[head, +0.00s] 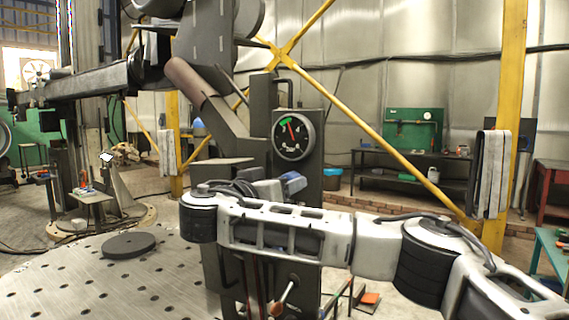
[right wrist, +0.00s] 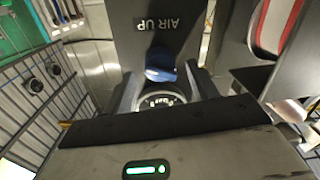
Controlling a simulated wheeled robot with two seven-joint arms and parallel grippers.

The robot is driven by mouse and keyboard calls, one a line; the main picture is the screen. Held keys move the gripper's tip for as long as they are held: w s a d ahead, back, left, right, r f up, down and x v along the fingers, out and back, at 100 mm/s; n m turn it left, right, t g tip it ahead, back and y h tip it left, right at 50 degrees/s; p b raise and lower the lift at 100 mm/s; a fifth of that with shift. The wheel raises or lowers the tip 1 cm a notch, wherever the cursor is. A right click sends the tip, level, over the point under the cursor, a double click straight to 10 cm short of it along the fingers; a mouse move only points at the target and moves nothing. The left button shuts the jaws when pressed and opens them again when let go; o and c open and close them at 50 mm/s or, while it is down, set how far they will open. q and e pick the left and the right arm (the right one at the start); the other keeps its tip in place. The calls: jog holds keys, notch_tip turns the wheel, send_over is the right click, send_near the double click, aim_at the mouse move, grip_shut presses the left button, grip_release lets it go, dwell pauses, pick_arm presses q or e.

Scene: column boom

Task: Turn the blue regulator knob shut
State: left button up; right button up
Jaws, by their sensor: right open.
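The blue regulator knob (head: 293,182) shows on the dark column, just above my right forearm in the head view. In the right wrist view the knob (right wrist: 160,74) sits below the "AIR UP" label. My right gripper (right wrist: 162,82) is open, with one finger on each side of the knob. I see no clear contact between fingers and knob. In the head view my forearm hides much of the column below the knob. My left gripper is not in view.
A round pressure gauge (head: 293,135) with a red needle is on the column above the knob. A perforated round table (head: 60,285) with a dark disc (head: 129,245) lies at the left. A yellow post (head: 510,110) and a workbench (head: 400,170) stand farther back.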

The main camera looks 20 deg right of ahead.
jog(key=shift+x, duration=0.9)
jog(key=shift+f, duration=0.1)
